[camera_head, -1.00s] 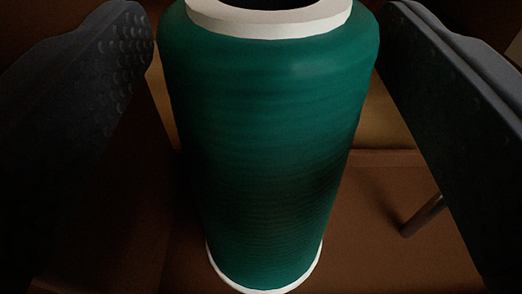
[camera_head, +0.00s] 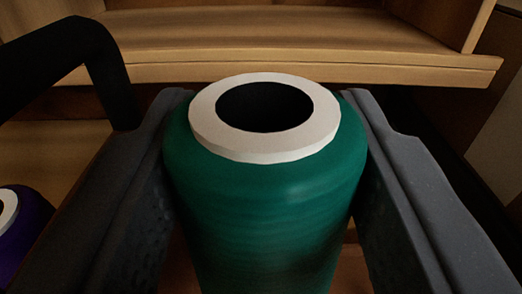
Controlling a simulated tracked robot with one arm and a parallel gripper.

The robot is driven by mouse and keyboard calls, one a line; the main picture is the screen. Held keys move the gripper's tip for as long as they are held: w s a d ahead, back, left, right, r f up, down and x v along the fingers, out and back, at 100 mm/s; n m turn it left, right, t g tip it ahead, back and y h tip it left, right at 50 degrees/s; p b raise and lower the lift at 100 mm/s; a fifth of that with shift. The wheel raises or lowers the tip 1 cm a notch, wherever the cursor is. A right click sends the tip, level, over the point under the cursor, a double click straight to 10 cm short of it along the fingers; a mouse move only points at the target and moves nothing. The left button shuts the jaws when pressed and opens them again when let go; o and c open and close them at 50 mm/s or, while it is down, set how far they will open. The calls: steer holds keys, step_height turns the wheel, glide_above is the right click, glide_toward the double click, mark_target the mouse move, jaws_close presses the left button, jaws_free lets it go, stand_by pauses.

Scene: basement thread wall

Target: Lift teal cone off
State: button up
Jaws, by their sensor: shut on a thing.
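The teal cone (camera_head: 265,215) of thread stands upright in the middle of the head camera view, with a white ring and a dark hole at its top. My gripper (camera_head: 268,130) is shut on it, one dark finger pressed along its left side and one along its right. The cone's lower end is out of the frame, so I cannot tell what is under it.
A wooden shelf (camera_head: 290,50) runs across behind the cone, with an upright board at the right. A purple cone (camera_head: 12,235) shows at the lower left edge. A black bent bar (camera_head: 75,45) is at the upper left, close to my left finger.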

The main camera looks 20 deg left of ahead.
step_height(320, 180, up, 13)
steer(key=p, duration=0.2)
steer(key=shift+f, duration=0.15)
step_height(320, 180, up, 4)
steer(key=p, duration=0.5)
steer(key=shift+w, duration=0.15)
